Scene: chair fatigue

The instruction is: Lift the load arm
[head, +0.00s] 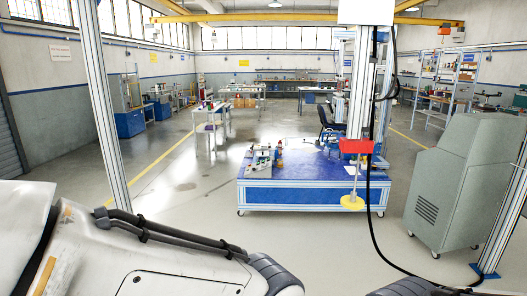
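The test rig stands ahead, with a low blue-topped platform (268,196) on castors. At its right side is an upright aluminium column with a white box on top (365,12). A red block (356,146) sits low on the column. A thin rod hangs below the block and ends in a yellow disc (352,203) in front of the platform's edge. I cannot tell which of these parts is the load arm. A dark chair (328,121) shows behind, left of the column. Neither gripper is in view; pale and dark parts of my body fill the lower left and bottom edge.
A grey-green cabinet (462,180) stands at the right. A black cable (371,215) hangs from the column to the floor. An aluminium post (105,110) stands at the left. Small items (263,158) lie on the platform. Floor left of the platform is clear.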

